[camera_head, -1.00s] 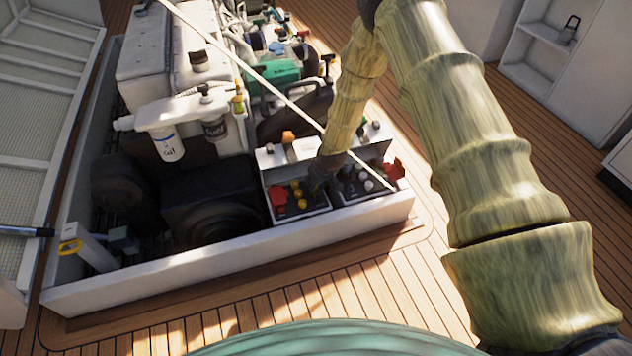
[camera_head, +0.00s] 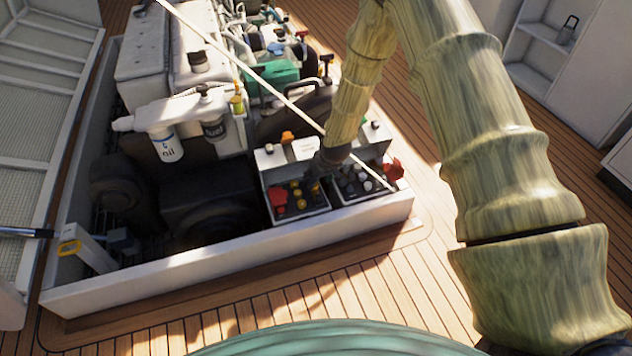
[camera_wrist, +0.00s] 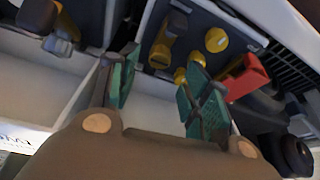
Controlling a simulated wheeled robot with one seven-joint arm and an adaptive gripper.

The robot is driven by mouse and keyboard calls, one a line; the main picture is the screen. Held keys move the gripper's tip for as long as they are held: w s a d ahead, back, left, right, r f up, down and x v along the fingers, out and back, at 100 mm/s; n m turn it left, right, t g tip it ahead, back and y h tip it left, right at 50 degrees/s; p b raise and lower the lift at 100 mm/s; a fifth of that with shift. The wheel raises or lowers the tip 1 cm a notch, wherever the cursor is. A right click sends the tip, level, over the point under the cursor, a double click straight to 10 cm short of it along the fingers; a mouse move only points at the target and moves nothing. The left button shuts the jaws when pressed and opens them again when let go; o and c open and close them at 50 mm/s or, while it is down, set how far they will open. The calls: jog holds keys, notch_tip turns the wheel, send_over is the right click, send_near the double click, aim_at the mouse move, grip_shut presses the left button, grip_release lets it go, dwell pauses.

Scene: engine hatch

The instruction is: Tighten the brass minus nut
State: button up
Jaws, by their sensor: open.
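Several brass-yellow parts (camera_head: 298,192) show on top of the left battery (camera_head: 318,206) in the head view. In the wrist view, a yellow fitting with a dark top (camera_wrist: 162,50) and a round yellow cap (camera_wrist: 216,39) lie beyond my fingers. I cannot tell which yellow part is the minus nut. My gripper (camera_wrist: 162,85) is open, its two teal-padded fingers apart with nothing between them. In the head view my gripper (camera_head: 322,166) is just above the battery box, partly hiding the battery's back edge.
A red terminal cover (camera_wrist: 246,77) sits right of my fingers; it also shows in the head view (camera_head: 278,196). The right battery (camera_head: 360,184) has another red cover. A white partition wall (camera_wrist: 62,80) stands near my left finger. A thin pale rod (camera_head: 240,65) crosses above the engine.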

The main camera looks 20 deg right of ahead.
jog(key=v, duration=0.7)
dwell(0.5)
jog(key=s+a+f+g, duration=0.1)
jog(key=s+f, duration=0.3)
jog(key=s, duration=0.4)
jog(key=s+f+m+g, duration=0.1)
jog(key=s+f, duration=0.3)
jog(key=s, duration=0.3)
jog(key=s+a+f, duration=0.1)
jog(key=s+f, duration=0.3)
jog(key=s, duration=0.4)
jog(key=s+f+m+g+h, duration=0.1)
jog(key=s+f+g, duration=0.1)
jog(key=s, duration=2)
notch_tip(320, 180, up, 36)
jog(key=p, duration=3.6)
jog(key=shift+w+d, duration=0.25)
jog(key=shift+d, duration=0.1)
